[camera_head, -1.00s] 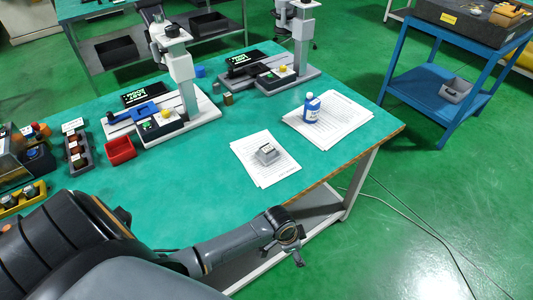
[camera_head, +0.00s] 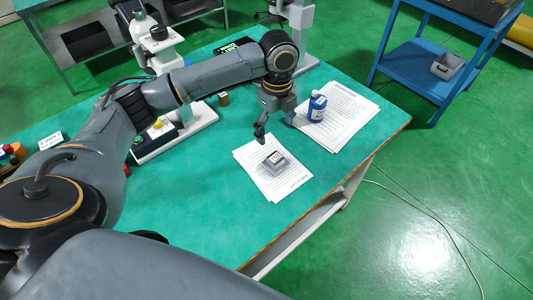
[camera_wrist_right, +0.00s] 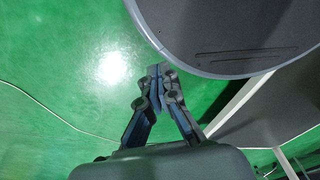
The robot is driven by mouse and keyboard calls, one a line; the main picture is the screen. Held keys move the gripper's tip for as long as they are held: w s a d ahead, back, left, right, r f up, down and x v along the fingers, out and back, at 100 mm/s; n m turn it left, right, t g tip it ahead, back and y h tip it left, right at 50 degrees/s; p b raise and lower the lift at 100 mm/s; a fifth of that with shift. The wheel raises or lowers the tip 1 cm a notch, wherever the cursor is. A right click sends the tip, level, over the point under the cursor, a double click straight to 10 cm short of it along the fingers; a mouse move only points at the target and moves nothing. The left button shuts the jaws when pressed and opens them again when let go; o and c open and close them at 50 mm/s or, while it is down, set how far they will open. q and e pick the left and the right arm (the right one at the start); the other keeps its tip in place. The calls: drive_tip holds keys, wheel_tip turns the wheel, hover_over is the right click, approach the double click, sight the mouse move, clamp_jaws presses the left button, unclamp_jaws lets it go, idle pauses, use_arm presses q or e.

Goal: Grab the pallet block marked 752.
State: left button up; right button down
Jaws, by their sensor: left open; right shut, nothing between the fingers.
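A small grey block with a pale label on top (camera_head: 274,160) lies on a stack of printed sheets (camera_head: 286,184) near the table's front edge. Its marking is too small to read. My left gripper (camera_head: 275,128) is open and empty, pointing down above the table just behind the block, apart from it. One dark finger shows clearly; the other is partly hidden by the gripper body. My right gripper (camera_wrist_right: 160,70) is shut and empty in the right wrist view, over the green floor away from the block.
A blue-and-white bottle (camera_head: 316,106) stands on more papers (camera_head: 346,112) to the right of my left gripper. A small brown block (camera_head: 223,99) and a measuring stand (camera_head: 176,138) are on the left. A blue cart (camera_head: 420,78) stands beyond the green table (camera_head: 220,205).

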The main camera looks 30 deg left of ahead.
use_arm(q)
hover_over(275, 158)
drive_tip(key=f, duration=0.6)
drive_tip(key=shift+w+d+f, duration=0.1)
drive_tip(key=shift+d, duration=0.2)
drive_tip(key=f+p, duration=0.1)
drive_tip(key=f, duration=0.2)
drive_tip(key=shift+a, duration=0.2)
wheel_tip(275, 158, down, 2)
drive_tip(key=shift+f, duration=0.25)
drive_tip(key=shift+a+f, duration=0.1)
drive_tip(key=shift+f, duration=0.35)
drive_tip(key=c, duration=0.4)
clamp_jaws()
use_arm(e)
drive_tip(key=shift+g, duration=0.3)
drive_tip(key=s+d, duration=0.1)
drive_tip(key=d, duration=0.1)
drive_tip(key=s+d+r, duration=0.1)
drive_tip(key=s+d, duration=0.1)
drive_tip(key=shift+r, duration=0.1)
